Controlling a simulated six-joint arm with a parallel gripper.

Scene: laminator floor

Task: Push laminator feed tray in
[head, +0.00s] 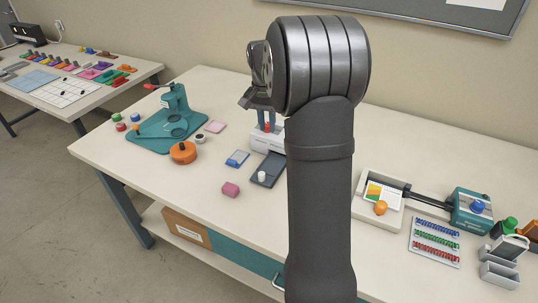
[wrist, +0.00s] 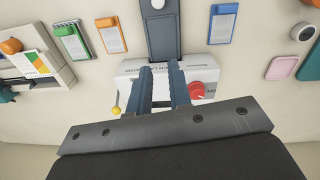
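The laminator (head: 270,143) is a white box on the table; in the wrist view its top (wrist: 205,72) is in front of my gripper, with a red knob and a yellow-tipped lever. The feed tray (head: 270,164) is a dark grey plate sticking out of the laminator's front, toward the table's near edge, with a white knob (head: 262,176) near its outer end. The tray also shows in the wrist view (wrist: 161,38). My gripper (wrist: 161,66) has its two blue fingers apart with nothing between them. It is over the laminator body, away from the knob. Contact cannot be told.
A blue card (head: 237,158) and a pink block (head: 230,189) lie left of the tray. A white tray with cards (head: 380,200) is at right. Table in front of the feed tray is clear.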

